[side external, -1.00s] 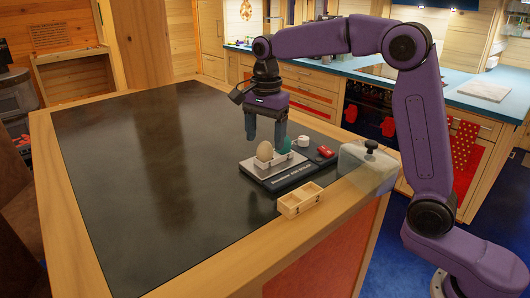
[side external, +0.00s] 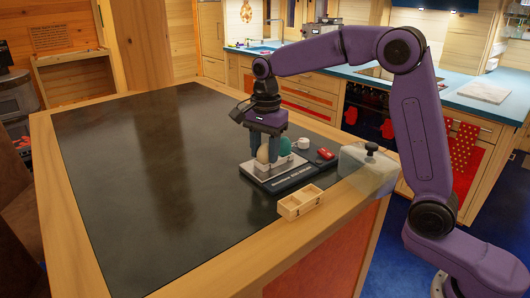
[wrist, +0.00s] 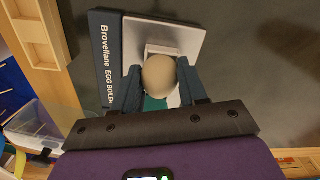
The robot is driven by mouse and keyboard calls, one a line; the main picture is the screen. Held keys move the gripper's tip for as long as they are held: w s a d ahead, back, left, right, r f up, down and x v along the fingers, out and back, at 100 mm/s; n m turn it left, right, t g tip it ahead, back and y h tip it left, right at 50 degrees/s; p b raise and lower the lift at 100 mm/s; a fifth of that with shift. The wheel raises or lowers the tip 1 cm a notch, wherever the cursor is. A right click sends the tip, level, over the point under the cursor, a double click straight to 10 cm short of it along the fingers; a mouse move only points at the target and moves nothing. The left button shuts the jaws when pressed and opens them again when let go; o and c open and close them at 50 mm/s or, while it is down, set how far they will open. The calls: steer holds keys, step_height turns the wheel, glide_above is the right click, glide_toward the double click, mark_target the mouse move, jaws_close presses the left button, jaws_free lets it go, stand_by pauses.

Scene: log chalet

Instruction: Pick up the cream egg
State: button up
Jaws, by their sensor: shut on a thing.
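The cream egg (side external: 263,153) stands upright in a pale holder (side external: 272,166) on the dark and grey egg boiler (side external: 297,178). My gripper (side external: 266,155) is lowered over it, with its fingers on either side. In the wrist view the cream egg (wrist: 159,75) lies between the fingertips (wrist: 160,82), and my gripper is shut on it. The egg still appears to be at the holder. A green egg (side external: 285,147) stands beside it and is mostly hidden under the cream egg in the wrist view (wrist: 154,104).
A wooden box (side external: 300,203) with compartments lies in front, near the table edge. The dark tabletop (side external: 150,190) at left is free.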

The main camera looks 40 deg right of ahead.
steer(key=shift+r, duration=0.1)
steer(key=shift+r, duration=0.55)
step_height(320, 180, up, 3)
steer(key=shift+s+f, duration=0.15)
steer(key=shift+f, duration=0.05)
steer(key=s+d+r, duration=0.2)
steer(key=s+r, duration=0.8)
steer(key=s, duration=0.4)
steer(key=a+f, duration=0.7)
steer(key=f, duration=0.2)
steer(key=shift+s+a, duration=0.3)
steer(key=shift+a, duration=0.05)
